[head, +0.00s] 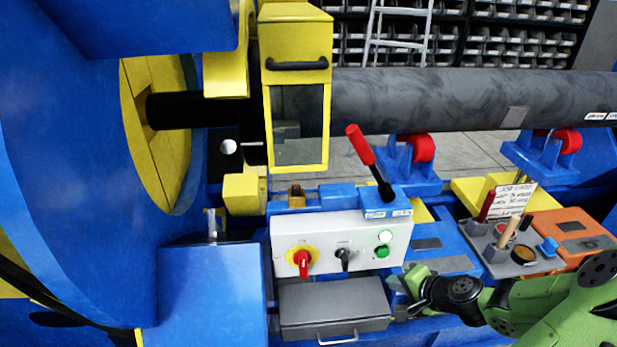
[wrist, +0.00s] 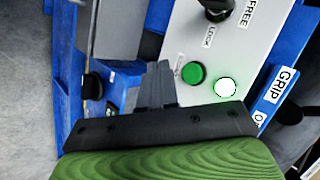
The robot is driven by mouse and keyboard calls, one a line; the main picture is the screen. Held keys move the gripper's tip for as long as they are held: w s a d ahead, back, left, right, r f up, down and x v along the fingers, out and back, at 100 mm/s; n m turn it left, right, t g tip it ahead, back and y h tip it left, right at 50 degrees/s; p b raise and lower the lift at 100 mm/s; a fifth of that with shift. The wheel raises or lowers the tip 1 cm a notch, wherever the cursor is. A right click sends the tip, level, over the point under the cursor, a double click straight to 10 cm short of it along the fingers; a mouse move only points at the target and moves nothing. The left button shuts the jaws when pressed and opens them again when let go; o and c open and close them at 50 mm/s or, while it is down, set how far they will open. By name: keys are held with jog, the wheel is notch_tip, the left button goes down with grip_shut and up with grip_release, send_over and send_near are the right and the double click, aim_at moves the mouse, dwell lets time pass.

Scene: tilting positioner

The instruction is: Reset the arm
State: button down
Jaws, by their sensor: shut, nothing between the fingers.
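My green arm reaches in from the lower right in the head view. My gripper (head: 402,298) is by the lower right corner of the white control panel (head: 290,228), right of a grey drawer box (head: 335,303). In the wrist view my gripper (wrist: 158,85) is shut and empty, its dark fingers pointing up beside the panel edge. The panel carries a red knob on a yellow disc (head: 303,258), a black switch (head: 344,258), a green button (head: 382,251) and a lit white button (head: 386,236). The buttons also show in the wrist view, green (wrist: 194,73) and white (wrist: 225,87).
A red-handled lever (head: 362,148) stands above the panel. A grey pipe (head: 430,100) lies across on red rollers (head: 423,148). A large blue and yellow positioner (head: 80,180) fills the left. A tray of tools (head: 490,262) and an orange box (head: 572,236) are at right.

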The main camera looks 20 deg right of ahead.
jog(key=s+a+r+n+g, duration=0.1)
jog(key=a+r+n+g, duration=0.25)
jog(key=a, duration=0.25)
jog(key=a+r+n+g, duration=0.2)
jog(key=a+r+n, duration=0.1)
jog(key=a+n, duration=0.25)
jog(key=s+a+r+n+t+h, duration=0.1)
jog(key=s+a+r+n, duration=0.4)
jog(key=s+a+r, duration=0.65)
notch_tip(320, 180, up, 13)
jog(key=s+p, duration=0.1)
jog(key=p, duration=1.2)
jog(key=shift+d+r, duration=0.15)
jog(key=shift+r, duration=0.05)
